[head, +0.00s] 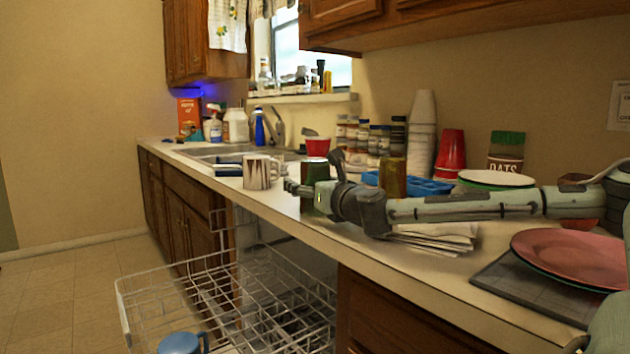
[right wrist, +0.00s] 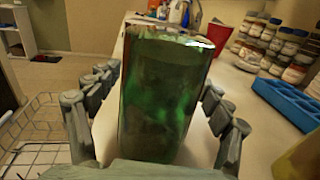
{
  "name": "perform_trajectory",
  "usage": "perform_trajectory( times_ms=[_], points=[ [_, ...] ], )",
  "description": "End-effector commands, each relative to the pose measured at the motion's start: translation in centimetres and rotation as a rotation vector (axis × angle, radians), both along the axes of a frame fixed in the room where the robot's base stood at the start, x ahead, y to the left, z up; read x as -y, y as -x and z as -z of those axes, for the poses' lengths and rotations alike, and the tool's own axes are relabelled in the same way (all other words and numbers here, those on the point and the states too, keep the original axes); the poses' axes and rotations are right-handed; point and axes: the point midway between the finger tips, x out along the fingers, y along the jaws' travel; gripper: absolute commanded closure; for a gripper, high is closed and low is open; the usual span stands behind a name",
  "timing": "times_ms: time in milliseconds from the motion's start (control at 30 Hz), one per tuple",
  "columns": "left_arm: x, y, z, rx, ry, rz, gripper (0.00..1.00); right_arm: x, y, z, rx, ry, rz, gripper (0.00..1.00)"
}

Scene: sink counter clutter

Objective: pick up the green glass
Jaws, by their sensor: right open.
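The green glass (right wrist: 160,95) stands upright on the counter and fills the middle of the right wrist view. In the head view the green glass (head: 314,172) shows just behind my right gripper (head: 308,190), which partly covers it. In the right wrist view my right gripper (right wrist: 158,108) is open, with one finger on each side of the glass. I cannot tell whether the fingers touch it. My left gripper is not in view.
A striped mug (head: 261,172) stands left of the glass. An amber glass (head: 392,178), a blue tray (head: 425,186) and papers (head: 432,238) lie near my right arm. A pulled-out dishwasher rack (head: 225,300) is below the counter edge.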

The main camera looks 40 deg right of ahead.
Motion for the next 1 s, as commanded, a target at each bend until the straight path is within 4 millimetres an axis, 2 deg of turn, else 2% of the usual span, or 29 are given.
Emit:
perform_trajectory(
  times_ms=[233,600,1000],
  points=[
    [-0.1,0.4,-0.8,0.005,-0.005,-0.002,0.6,0.4,-1.3,0.3,-0.003,0.002,-0.001,0.2],
    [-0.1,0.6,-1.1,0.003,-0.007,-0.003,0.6,0.4,-1.5,0.0,0.001,0.0,-0.001,0.2],
    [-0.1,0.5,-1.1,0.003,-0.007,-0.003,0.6,0.4,-1.5,0.0,0.001,0.0,-0.001,0.69]
  ],
)
